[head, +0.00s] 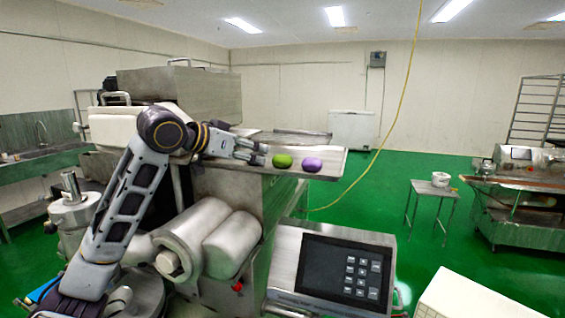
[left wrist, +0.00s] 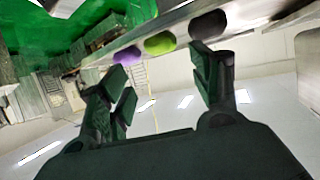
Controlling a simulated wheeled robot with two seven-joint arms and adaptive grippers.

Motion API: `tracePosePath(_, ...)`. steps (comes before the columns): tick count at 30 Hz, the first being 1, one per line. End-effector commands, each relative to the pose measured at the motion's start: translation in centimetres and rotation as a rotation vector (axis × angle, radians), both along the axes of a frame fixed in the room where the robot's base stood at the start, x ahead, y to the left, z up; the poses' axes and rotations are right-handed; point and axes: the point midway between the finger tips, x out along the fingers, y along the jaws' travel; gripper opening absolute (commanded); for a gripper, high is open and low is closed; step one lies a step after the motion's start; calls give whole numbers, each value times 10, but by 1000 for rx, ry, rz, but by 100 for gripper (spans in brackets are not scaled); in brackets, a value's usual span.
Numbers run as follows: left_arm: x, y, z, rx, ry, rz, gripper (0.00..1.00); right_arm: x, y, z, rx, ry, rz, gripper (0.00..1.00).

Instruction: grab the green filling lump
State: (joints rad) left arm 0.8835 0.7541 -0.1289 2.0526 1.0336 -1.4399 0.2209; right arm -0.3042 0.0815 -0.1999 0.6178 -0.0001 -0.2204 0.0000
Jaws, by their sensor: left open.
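The green filling lump (head: 282,160) lies on a metal tray (head: 330,170), with a purple lump (head: 312,164) just to its right. In the left wrist view, the green lump (left wrist: 160,43) shows beyond the gap between the fingers, with a purple lump (left wrist: 128,55) on one side and a darker lump (left wrist: 208,24) on the other, partly behind a finger. My left gripper (head: 257,152) is open and empty, close to the left of the green lump in the head view. It also shows in the left wrist view (left wrist: 162,72). My right gripper is not in view.
The tray sits on top of the encrusting machine, beside a large metal hopper (head: 190,88). Rollers (head: 205,238) and a control panel (head: 345,270) are below. A yellow cable (head: 399,100) hangs right of the tray. A small table (head: 433,190) stands farther right.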

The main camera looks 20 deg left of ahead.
Motion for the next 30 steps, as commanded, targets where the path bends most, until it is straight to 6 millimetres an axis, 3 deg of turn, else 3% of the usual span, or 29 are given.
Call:
tracePosePath(18, 61, -28, -27, 0, 1, -1, 64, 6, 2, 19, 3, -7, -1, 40)
tracePosePath(30, 67, -31, -31, 0, 1, -1, 64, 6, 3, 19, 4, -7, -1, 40)
